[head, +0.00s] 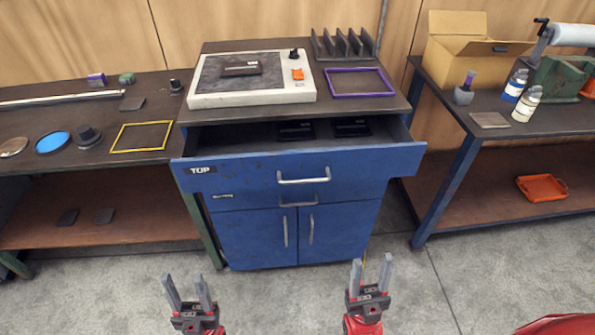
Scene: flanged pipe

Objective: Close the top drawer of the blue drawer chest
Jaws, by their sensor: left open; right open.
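The blue drawer chest (256,238) stands against the wooden wall between two workbenches. Its top drawer (240,178), labelled TOP, is pulled out towards me. The drawer has a silver handle (303,181) at its middle, and two dark flat items (296,130) lie inside. My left gripper (186,292) is open and empty, low in front of the chest's left part. My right gripper (371,273) is open and empty, low in front of the chest's right part. Both are apart from the drawer, on the near side of it.
On the chest top are a white-framed plate (252,96) with an orange button, a purple frame (359,82) and a dark slotted rack (343,45). The left bench holds a yellow frame (142,136); the right bench holds a cardboard box (465,55) and bottles. The floor in front is clear.

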